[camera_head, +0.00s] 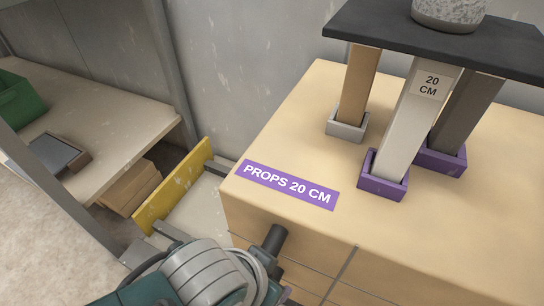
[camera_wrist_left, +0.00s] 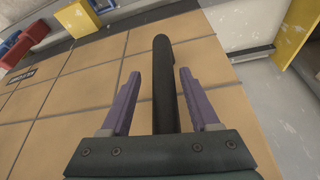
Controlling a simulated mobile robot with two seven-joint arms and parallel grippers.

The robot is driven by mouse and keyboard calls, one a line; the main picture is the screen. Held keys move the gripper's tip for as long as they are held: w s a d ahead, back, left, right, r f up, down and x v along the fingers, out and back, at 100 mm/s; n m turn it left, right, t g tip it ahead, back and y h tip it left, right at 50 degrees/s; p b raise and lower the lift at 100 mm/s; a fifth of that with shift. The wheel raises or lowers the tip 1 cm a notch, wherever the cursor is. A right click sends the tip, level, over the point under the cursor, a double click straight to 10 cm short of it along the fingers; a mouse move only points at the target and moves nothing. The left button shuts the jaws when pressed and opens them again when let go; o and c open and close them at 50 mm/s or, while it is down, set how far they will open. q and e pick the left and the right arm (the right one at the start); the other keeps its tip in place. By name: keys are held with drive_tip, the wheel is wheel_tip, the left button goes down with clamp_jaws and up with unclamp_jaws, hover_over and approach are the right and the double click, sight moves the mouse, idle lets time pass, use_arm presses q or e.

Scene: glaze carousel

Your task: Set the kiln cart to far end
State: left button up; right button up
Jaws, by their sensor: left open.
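The kiln cart (camera_head: 285,115) appears to be the large beige block in the head view, with a brick-lined side face. It also shows as the tan tiled face in the wrist view (camera_wrist_left: 60,125). A dark bar handle (camera_head: 273,238) sticks out from its near side. In the left wrist view, the handle (camera_wrist_left: 162,90) runs between the two purple fingers of my left gripper (camera_wrist_left: 159,73). The fingers are open, one on each side, with gaps to the bar. In the head view my left arm hides most of that gripper. My right gripper is in neither view.
A purple "PROPS 20 CM" label (camera_head: 287,184) lies on the block. Posts in sockets carry a dark shelf (camera_head: 435,38) with a speckled pot (camera_head: 448,12). A yellow plate (camera_head: 173,187) stands left of the block. A bench (camera_head: 95,105) holds a green bin (camera_head: 18,100).

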use_arm(q)
drive_tip(key=p+v, duration=0.8)
drive_tip(key=v, duration=0.2)
